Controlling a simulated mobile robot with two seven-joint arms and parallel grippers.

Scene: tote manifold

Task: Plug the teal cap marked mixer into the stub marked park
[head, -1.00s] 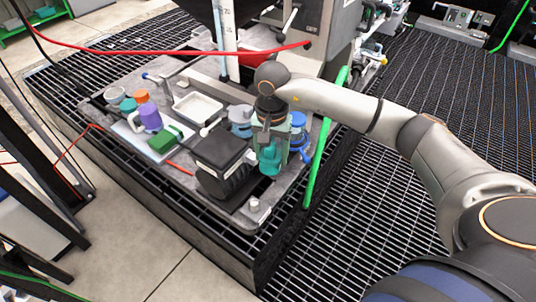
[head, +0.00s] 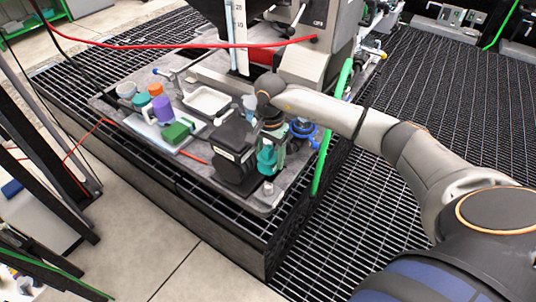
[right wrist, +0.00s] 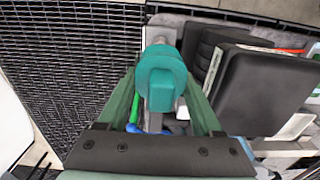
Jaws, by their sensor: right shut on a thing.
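The teal cap (head: 266,158) is held in my right gripper (head: 271,141), just right of a black box. In the right wrist view the teal cap (right wrist: 161,78) sits between the green fingers of my right gripper (right wrist: 160,98), which is shut on it. I cannot read any marking on the cap. A small pale knob-like fitting (head: 268,188) stands on the platform's front corner, below the cap in the head view. I cannot tell which stub is marked park, or whether the cap touches one. My left gripper is not in view.
The black box (head: 235,148) stands close beside the cap. Blue fittings (head: 304,129) and a green upright bar (head: 328,140) are to the right. A purple bottle (head: 163,109), green block (head: 178,131) and white tray (head: 206,101) are farther left. Dark grating surrounds the platform.

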